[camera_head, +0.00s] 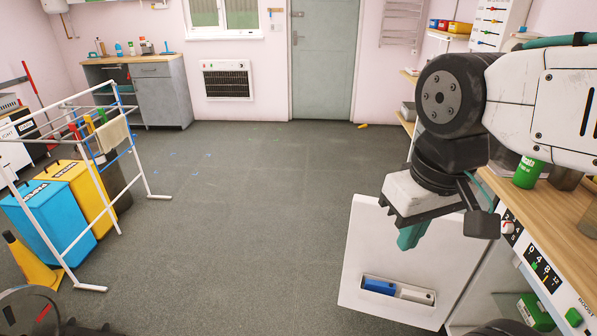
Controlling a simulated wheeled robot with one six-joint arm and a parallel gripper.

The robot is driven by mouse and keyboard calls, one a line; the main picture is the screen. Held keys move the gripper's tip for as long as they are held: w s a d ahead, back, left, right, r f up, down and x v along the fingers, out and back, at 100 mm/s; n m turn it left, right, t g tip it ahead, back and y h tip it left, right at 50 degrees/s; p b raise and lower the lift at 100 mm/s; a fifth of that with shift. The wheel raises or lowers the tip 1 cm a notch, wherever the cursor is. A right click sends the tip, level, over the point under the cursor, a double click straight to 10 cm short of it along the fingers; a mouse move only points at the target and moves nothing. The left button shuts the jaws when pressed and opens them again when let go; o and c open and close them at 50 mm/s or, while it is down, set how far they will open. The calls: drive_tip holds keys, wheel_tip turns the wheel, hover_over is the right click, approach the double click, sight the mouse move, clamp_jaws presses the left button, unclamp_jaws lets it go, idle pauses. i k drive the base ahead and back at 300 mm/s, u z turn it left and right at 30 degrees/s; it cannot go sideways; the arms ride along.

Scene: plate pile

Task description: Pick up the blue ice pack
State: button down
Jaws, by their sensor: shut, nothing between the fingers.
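The blue ice pack (379,287) appears to be the blue block lying in a shallow recess in a white open door or panel (385,245) at lower right. A white block (416,295) lies beside it on the right. My gripper (407,240) hangs in front of the panel, above the recess in the picture, with its teal fingers pointing down. It is shut and empty, apart from the blue block. The gripper hides part of the panel's upper right.
A wooden counter (555,205) with a green can (527,172) stands at right. A white drying rack (75,180) and blue and yellow bins (52,213) stand at left. The middle floor is mostly clear.

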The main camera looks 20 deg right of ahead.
sight(387, 289)
drive_tip(key=u, duration=0.3)
drive_tip(key=i, duration=4.2)
drive_tip(key=z, duration=4.5)
drive_tip(key=i, duration=0.5)
drive_tip(key=z, duration=0.05)
drive_tip(key=k, duration=0.5)
drive_tip(key=z, duration=0.15)
